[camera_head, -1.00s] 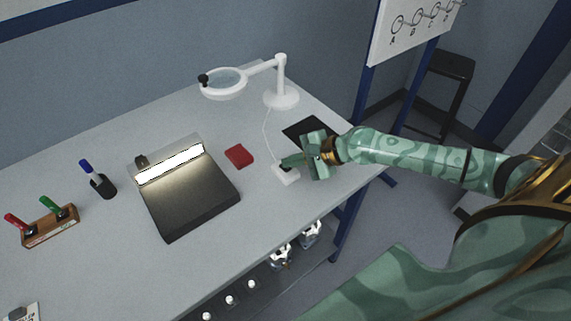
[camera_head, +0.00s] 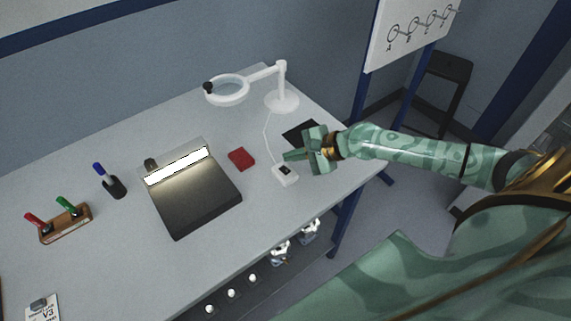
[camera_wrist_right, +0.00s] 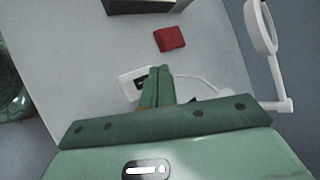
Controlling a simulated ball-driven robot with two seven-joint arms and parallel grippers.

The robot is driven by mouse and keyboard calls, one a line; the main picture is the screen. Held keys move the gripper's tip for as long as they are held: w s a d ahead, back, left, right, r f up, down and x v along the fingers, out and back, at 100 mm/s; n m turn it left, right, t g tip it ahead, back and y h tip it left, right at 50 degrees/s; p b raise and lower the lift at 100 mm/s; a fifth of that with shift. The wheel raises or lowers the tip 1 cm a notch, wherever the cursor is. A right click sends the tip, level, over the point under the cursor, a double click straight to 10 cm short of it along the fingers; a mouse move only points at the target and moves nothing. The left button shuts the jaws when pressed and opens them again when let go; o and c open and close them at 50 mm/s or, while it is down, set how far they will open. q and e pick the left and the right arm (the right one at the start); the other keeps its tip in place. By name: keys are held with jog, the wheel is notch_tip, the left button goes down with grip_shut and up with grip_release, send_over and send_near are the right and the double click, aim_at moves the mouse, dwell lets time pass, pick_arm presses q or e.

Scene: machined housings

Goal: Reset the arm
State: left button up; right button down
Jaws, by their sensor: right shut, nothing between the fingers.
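My right gripper (camera_head: 292,155) is green and reaches in from the right over the right end of the grey table (camera_head: 95,260). Its fingers are shut with nothing between them, and they also show in the right wrist view (camera_wrist_right: 158,72). Just below the fingertips in the head view is a white switch box (camera_head: 286,175) with a dark rocker and a cord. The box shows partly behind the fingers in the right wrist view (camera_wrist_right: 130,84). The fingers look apart from the box. My left gripper is not in view.
A white magnifier lamp (camera_head: 284,100) stands at the back. A red block (camera_head: 241,159) lies beside the lit black panel (camera_head: 195,205). A black mat (camera_head: 300,132) lies behind my gripper. A pen holder (camera_head: 115,187) and a wooden marker rack (camera_head: 66,228) stand at left.

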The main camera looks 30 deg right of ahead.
jog(key=shift+s+r, duration=0.1)
jog(key=shift+r, duration=0.4)
jog(key=shift+f, duration=0.1)
